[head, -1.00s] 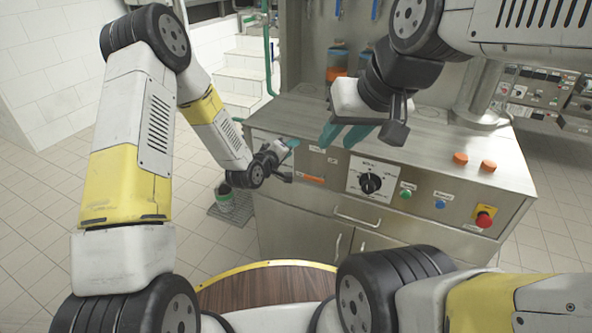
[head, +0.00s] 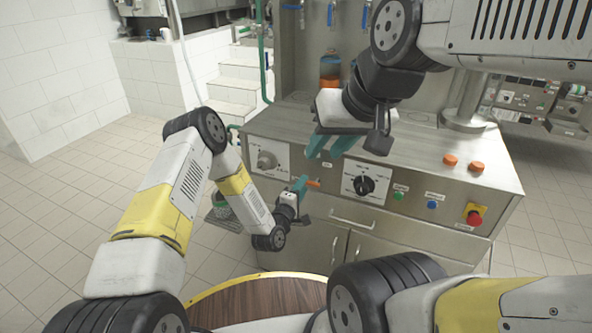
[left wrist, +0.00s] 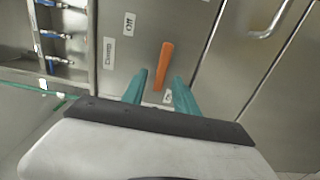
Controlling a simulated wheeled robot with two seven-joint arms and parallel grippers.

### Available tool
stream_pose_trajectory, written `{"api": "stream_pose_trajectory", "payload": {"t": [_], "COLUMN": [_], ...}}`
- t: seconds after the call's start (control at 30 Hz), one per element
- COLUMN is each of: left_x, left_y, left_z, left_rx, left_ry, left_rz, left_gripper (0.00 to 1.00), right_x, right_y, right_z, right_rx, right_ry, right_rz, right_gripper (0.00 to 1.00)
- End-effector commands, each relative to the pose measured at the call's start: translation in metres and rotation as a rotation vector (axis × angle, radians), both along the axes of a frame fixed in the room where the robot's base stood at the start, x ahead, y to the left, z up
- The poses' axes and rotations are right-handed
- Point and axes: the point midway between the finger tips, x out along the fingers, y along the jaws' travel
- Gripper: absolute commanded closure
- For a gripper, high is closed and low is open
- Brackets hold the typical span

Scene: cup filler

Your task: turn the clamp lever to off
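The orange clamp lever (head: 314,184) sits on the front panel of the steel machine, left of the black dial, and lies about level in the head view. In the left wrist view the lever (left wrist: 165,66) is just ahead of and between my left fingertips. Its lower end there is near the "On" label (left wrist: 167,98); the "Off" label (left wrist: 129,24) is apart from it. My left gripper (head: 300,186) is open, also seen in its wrist view (left wrist: 160,88); I cannot tell whether it touches the lever. My right gripper (head: 328,147) is open and empty above the counter's front edge.
The black dial (head: 364,186), green button (head: 399,195), blue button (head: 432,205) and red emergency stop (head: 474,214) are right of the lever. A grey dial (head: 267,160) is left of it. A drawer handle (head: 352,222) is below. Two orange knobs (head: 450,160) stand on the counter.

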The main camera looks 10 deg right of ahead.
Motion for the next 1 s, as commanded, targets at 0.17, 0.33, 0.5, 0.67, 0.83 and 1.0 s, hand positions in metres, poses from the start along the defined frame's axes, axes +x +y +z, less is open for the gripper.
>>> {"api": "stream_pose_trajectory", "payload": {"t": [0.17, 0.33, 0.5, 0.67, 0.83, 1.0], "left_x": [0.018, 0.025, 0.025, 0.025, 0.025, 0.025], "left_y": [-0.013, -0.017, -0.017, -0.016, -0.016, -0.016], "left_z": [0.000, 0.000, 0.000, 0.000, 0.000, 0.000], "left_rx": [0.001, 0.001, 0.002, 0.002, 0.002, 0.006], "left_ry": [-0.001, 0.000, 0.001, 0.001, 0.001, -0.002], "left_rz": [0.000, 0.000, 0.001, 0.001, 0.001, 0.001], "left_gripper": [0.65, 0.65, 0.65, 0.88, 1.00, 1.00], "right_x": [0.000, 0.000, 0.000, 0.000, 0.000, 0.000], "right_y": [0.000, 0.000, 0.000, 0.000, 0.000, 0.000], "right_z": [0.000, 0.000, 0.000, 0.000, 0.000, 0.000], "right_rx": [0.000, 0.000, 0.000, 0.000, 0.000, 0.000], "right_ry": [0.000, 0.000, 0.000, 0.000, 0.000, 0.000], "right_rz": [0.000, 0.000, 0.000, 0.000, 0.000, 0.000], "right_gripper": [0.67, 0.67, 0.67, 0.67, 0.67, 0.67]}}
